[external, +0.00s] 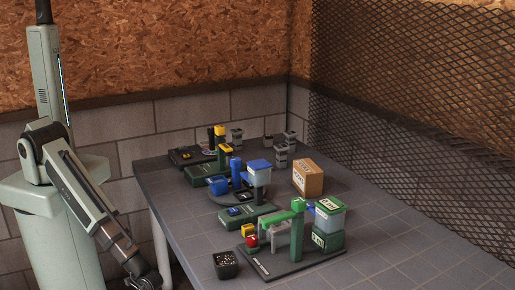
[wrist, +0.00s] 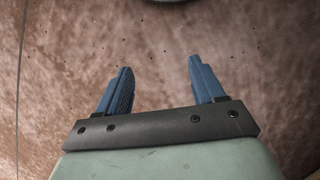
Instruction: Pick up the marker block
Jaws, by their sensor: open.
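My gripper (wrist: 158,68) is open and empty in the wrist view, its two blue fingers apart above a mottled brown surface. In the external view my arm hangs down at the left, off the table's left edge, and the gripper itself is not clearly seen at the bottom. I cannot tell for certain which thing is the marker block.
The grey tiled table (external: 385,235) bears a green mixer machine (external: 297,235), a blue-topped machine (external: 259,172) and a green-and-yellow machine (external: 208,175) behind. Mesh wall (external: 420,90) bounds the right; the table's right front is clear.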

